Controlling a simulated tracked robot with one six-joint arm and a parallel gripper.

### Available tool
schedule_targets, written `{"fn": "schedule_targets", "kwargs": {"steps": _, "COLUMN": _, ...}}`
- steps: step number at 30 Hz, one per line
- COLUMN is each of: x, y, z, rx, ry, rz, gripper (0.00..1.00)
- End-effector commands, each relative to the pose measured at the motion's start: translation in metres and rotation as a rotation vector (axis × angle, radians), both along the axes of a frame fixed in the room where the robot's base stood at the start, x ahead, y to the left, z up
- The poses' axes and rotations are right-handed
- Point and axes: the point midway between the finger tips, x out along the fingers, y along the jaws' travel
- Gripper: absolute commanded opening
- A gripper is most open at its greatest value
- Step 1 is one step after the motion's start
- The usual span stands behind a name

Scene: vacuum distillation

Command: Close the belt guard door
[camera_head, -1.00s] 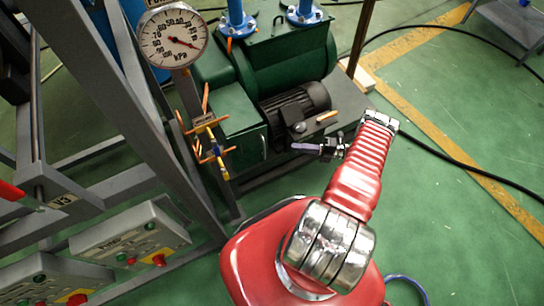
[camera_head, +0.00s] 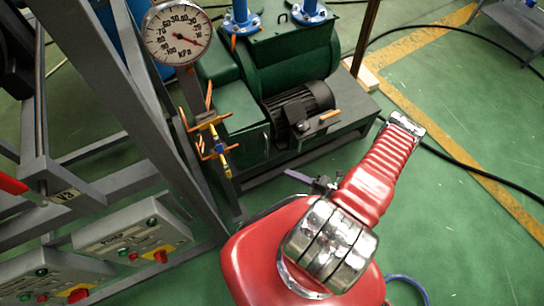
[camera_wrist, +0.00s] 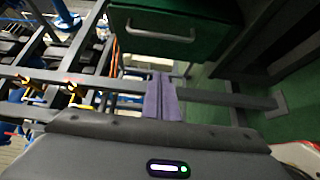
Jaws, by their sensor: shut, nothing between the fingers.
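The belt guard (camera_head: 238,118) is a green box left of the black motor on the pump skid. Its door (camera_head: 253,146) is on the front side and looks flush with the box; I cannot see any clear gap. In the wrist view the green door (camera_wrist: 195,48) with its silver bar handle fills the upper middle. My gripper (camera_head: 290,175) is low and in front of the skid, apart from the door. Its purple fingers (camera_wrist: 161,96) are together and empty, below the handle in the wrist view.
A pressure gauge (camera_head: 177,33) and a valve manifold with orange handles (camera_head: 214,130) stand left of the guard. A grey frame (camera_head: 150,130) and control boxes (camera_head: 135,238) are at the left.

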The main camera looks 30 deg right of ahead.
Motion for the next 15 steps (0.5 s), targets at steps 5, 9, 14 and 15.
{"fn": "schedule_targets", "kwargs": {"steps": 5, "x": 0.0001, "y": -0.0001, "z": -0.0001, "rx": -0.001, "ry": -0.001, "rz": 0.000, "gripper": 0.00}}
{"fn": "schedule_targets", "kwargs": {"steps": 9, "x": 0.0007, "y": 0.0004, "z": -0.0001, "rx": 0.001, "ry": -0.001, "rz": 0.001, "gripper": 0.00}}
{"fn": "schedule_targets", "kwargs": {"steps": 14, "x": 0.0057, "y": 0.0038, "z": -0.0001, "rx": 0.001, "ry": -0.001, "rz": 0.002, "gripper": 0.00}}
{"fn": "schedule_targets", "kwargs": {"steps": 15, "x": 0.0078, "y": 0.0052, "z": -0.0001, "rx": 0.001, "ry": -0.001, "rz": 0.002, "gripper": 0.00}}
